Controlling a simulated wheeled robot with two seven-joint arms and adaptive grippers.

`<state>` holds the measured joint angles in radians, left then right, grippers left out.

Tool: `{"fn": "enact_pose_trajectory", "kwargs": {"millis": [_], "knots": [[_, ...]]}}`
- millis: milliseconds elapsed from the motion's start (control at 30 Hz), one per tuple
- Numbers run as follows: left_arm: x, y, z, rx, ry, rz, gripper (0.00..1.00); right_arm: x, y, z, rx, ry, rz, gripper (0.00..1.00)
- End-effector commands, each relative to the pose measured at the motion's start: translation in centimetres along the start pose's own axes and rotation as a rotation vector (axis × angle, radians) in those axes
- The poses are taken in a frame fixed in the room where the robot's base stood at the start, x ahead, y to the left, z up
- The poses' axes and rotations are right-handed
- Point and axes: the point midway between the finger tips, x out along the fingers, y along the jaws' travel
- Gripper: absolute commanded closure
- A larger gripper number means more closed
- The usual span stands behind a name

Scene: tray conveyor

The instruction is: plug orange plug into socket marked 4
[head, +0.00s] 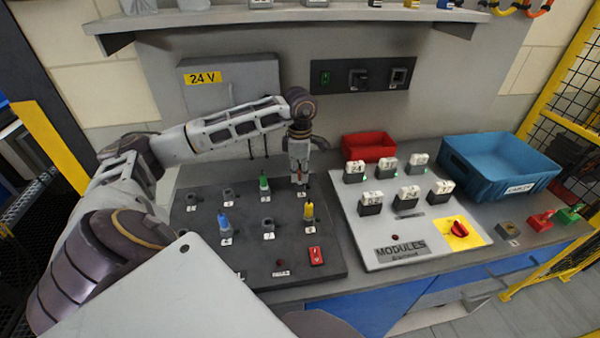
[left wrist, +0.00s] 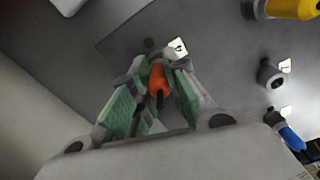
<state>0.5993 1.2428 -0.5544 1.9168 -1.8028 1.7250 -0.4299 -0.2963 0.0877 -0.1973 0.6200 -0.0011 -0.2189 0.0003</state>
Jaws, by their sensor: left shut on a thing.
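The orange plug (left wrist: 158,79) is between the green-padded fingers of my left gripper (left wrist: 152,95) in the left wrist view. In the head view my left gripper (head: 300,172) points down at the back right corner of the dark socket panel (head: 200,250). A white label (left wrist: 178,48) lies just beyond the plug; its mark is too blurred to read surely. The fingers mostly hide the socket there, so I cannot tell whether the plug tip is in it. My right gripper is not in view.
The panel holds a green plug (head: 264,184), a blue plug (head: 223,221), a yellow plug (head: 308,211), several empty sockets and a red switch (head: 316,256). To the right are the light modules board (head: 385,225), a red bin (head: 369,147) and a blue crate (head: 500,163).

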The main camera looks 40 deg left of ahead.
Motion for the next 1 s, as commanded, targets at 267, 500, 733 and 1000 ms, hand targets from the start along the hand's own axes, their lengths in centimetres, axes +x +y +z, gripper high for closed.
{"fn": "enact_pose_trajectory", "kwargs": {"millis": [267,500,733,1000], "knots": [[0.51,-0.01,-0.02,0.000,0.001,0.000,1.00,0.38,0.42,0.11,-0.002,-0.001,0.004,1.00],[0.67,-0.02,-0.02,0.000,0.001,-0.001,0.73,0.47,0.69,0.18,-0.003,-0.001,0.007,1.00],[0.62,-0.01,-0.01,0.000,0.000,0.000,0.59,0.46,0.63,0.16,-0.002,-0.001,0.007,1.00],[0.45,0.01,0.01,0.000,0.000,0.000,0.59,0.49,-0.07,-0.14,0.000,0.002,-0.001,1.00]]}}
